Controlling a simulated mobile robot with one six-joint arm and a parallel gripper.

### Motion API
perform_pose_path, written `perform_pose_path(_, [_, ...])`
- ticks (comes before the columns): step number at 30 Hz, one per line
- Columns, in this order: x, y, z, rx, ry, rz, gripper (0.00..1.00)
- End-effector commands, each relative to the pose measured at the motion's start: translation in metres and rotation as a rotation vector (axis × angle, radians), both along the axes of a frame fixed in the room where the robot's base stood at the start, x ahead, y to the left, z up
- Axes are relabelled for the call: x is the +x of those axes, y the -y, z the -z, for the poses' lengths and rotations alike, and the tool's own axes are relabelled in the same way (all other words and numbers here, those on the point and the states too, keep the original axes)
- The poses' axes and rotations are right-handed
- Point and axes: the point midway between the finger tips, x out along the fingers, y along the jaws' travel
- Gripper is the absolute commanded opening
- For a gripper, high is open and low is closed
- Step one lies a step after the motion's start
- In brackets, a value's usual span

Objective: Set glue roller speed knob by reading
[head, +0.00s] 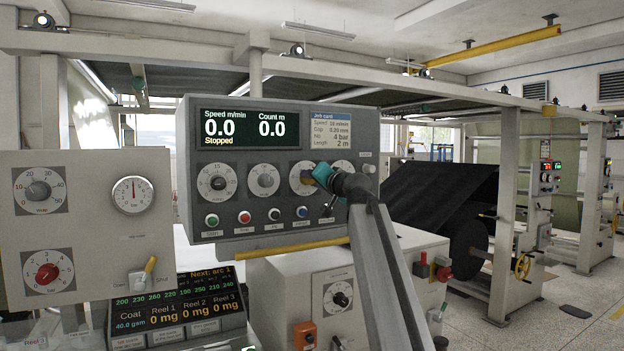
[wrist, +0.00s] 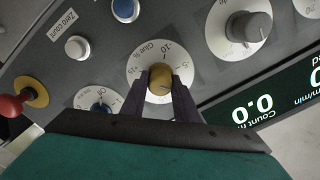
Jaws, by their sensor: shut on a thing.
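The grey control panel (head: 280,106) fills the middle of the head view. Its display (head: 249,128) reads speed 0.0, count 0.0 and "Stopped". My gripper (head: 316,176) is at the third dial (head: 297,183) in the panel's knob row and covers part of it. In the wrist view, my gripper (wrist: 160,86) has its two dark fingers shut on a yellow-brown knob (wrist: 159,72). The white dial (wrist: 137,62) around it is marked "Glue %", with a 10 visible. The knob's pointer setting cannot be read.
A job card (head: 331,130) sits right of the display. Another dial panel (head: 88,232) stands at left.

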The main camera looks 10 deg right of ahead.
Motion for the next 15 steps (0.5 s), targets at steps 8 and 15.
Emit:
perform_pose_path(8, [0.0001,0.0009,-0.0008,0.134,-0.043,0.001,0.05])
perform_pose_path(15, [0.0002,0.0011,-0.0004,0.17,-0.054,0.001,0.05])
